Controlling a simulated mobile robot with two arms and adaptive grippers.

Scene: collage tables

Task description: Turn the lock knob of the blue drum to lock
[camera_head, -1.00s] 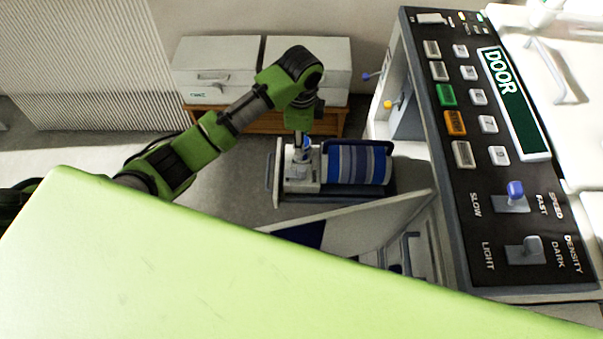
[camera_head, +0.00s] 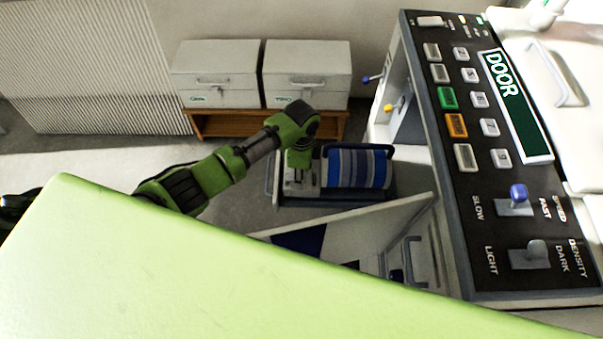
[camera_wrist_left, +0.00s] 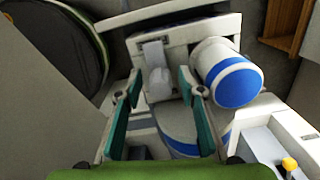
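The blue striped drum (camera_head: 357,167) lies in a pulled-out carriage beside the machine. My left gripper reaches down over the carriage's left end, with my wrist hiding its fingers in the head view. In the left wrist view my left gripper (camera_wrist_left: 160,80) is open, with teal finger pads apart on either side of a small white knob (camera_wrist_left: 159,86) below a pale plate. I cannot tell whether either finger touches it. A blue and white curved surface (camera_wrist_left: 178,130) shows between the fingers, and a white cylinder with a blue end (camera_wrist_left: 236,80) stands just right of them. My right gripper is out of view.
The machine's control panel (camera_head: 490,150) stands to the right, and an open white door panel (camera_head: 365,225) is near the carriage. Two grey boxes (camera_head: 218,75) sit on a wooden stand (camera_head: 225,123) behind. A green surface (camera_head: 200,260) fills the foreground.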

